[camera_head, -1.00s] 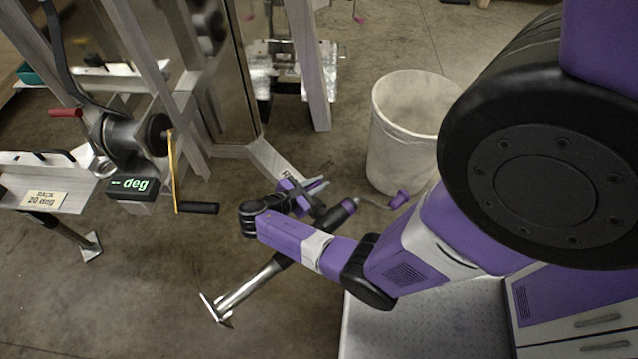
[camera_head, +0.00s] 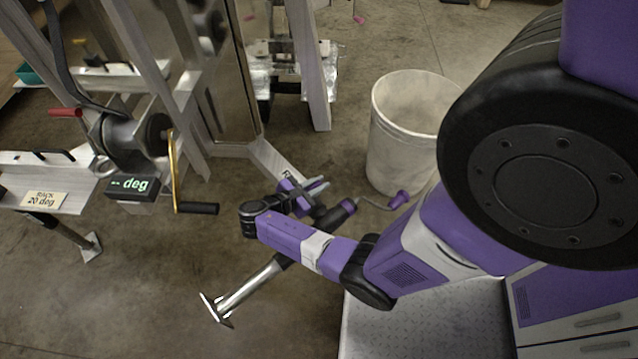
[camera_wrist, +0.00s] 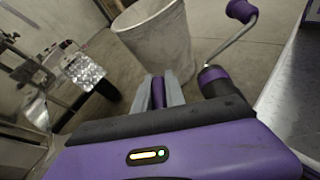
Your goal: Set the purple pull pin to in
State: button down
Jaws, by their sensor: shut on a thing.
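My gripper (camera_head: 318,188) is low beside the black and silver jack leg (camera_head: 250,288), near the trailer frame's end. In the wrist view, its two grey fingers (camera_wrist: 163,92) are closed on a narrow purple piece, the purple pull pin (camera_wrist: 158,93). The fingers hide much of the pin, and I cannot tell whether it is in or out. In the head view I cannot make out the pin apart from my purple gripper.
A crank with a purple knob (camera_head: 399,199) sticks out close to the right of my gripper. A white bin (camera_head: 405,130) stands behind it. A winch with a black-handled crank (camera_head: 197,208) is at left. Open floor lies at lower left.

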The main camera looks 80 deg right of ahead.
jog(key=shift+a+f+b, duration=0.1)
jog(key=shift+f+b, duration=0.95)
jog(key=shift+f, duration=1)
jog(key=shift+s, duration=0.1)
jog(key=c, duration=1.4)
grip_release()
jog(key=shift+w+a+r, duration=0.25)
jog(key=shift+w+r, duration=0.05)
jog(key=shift+w, duration=0.1)
jog(key=p+v, duration=0.1)
jog(key=v, duration=0.5)
jog(key=shift+w+a+r, duration=0.1)
jog(key=shift+w+a, duration=0.05)
jog(key=shift+a, duration=0.25)
